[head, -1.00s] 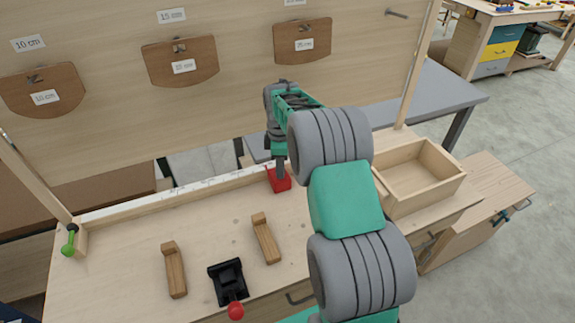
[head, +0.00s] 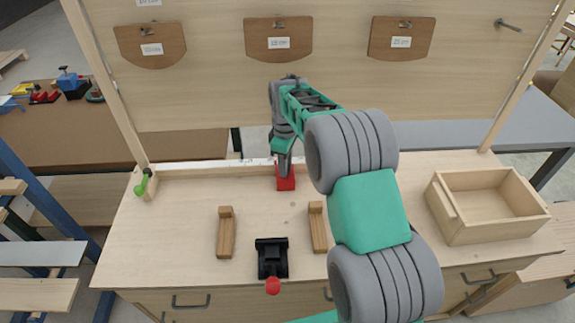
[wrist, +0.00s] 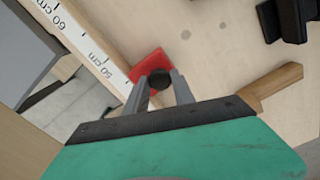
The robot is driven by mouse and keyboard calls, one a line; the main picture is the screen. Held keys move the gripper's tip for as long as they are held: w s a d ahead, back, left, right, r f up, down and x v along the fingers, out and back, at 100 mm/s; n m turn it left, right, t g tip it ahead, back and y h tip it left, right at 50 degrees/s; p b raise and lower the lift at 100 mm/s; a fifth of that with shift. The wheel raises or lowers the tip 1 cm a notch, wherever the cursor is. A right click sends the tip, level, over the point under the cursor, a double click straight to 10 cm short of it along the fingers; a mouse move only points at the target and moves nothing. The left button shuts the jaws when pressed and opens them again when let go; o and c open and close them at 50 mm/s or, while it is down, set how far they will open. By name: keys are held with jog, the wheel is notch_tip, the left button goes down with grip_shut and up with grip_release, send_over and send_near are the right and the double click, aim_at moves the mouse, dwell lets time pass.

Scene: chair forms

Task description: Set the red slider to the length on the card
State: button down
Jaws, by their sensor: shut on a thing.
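The red slider (head: 286,182) sits at the back of the bench, against the white ruler strip (head: 200,169). My gripper (head: 284,170) reaches down to it from above. In the wrist view the fingers (wrist: 162,82) are closed on the slider's dark round knob (wrist: 160,78), with the red block (wrist: 150,64) just beyond. There the slider lies beside the ruler (wrist: 78,36), close to its "50 cm" mark; "60 cm" is farther along. Hanging wooden boards with white labels (head: 152,49) (head: 279,43) (head: 401,42) show centimetre values, mostly too small to read; I cannot tell which is the card.
A black base with a red ball-topped lever (head: 272,285) stands at the front, between two wooden blocks (head: 225,235) (head: 318,228). A green clamp (head: 142,183) is at the left end. An open wooden box (head: 490,205) stands at the right.

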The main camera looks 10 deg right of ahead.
jog(key=c, duration=1.1)
grip_release()
jog(key=shift+o, duration=0.2)
notch_tip(320, 180, up, 7)
jog(key=shift+r+b, duration=0.15)
jog(key=shift+b, duration=0.6)
jog(key=shift+r, duration=0.25)
